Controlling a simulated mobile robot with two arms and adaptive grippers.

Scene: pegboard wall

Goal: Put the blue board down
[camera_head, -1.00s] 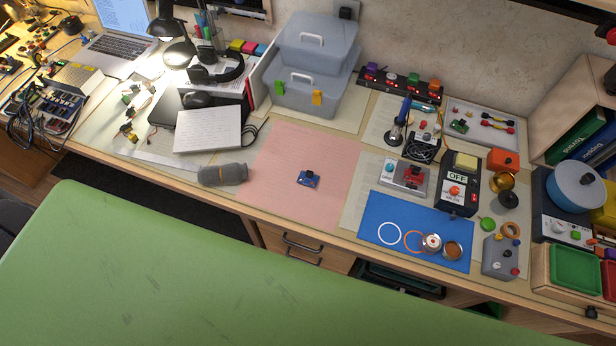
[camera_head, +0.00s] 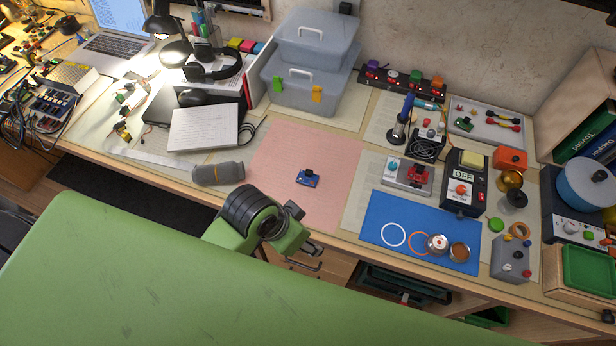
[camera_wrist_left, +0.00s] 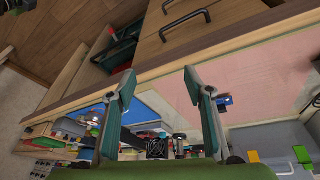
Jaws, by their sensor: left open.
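The blue board (camera_head: 308,178), a small circuit board with a dark part on top, lies flat on the pink mat (camera_head: 290,150). In the left wrist view, a small piece of the blue board (camera_wrist_left: 226,100) shows beside one finger, mostly hidden. My left gripper (camera_wrist_left: 160,88) is open, with nothing between its fingers. In the head view, my left wrist is over the bench's front edge, nearer the front than the board and apart from it; its fingers are hardly visible there. My right gripper is in neither view.
The pink mat around the board is clear.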

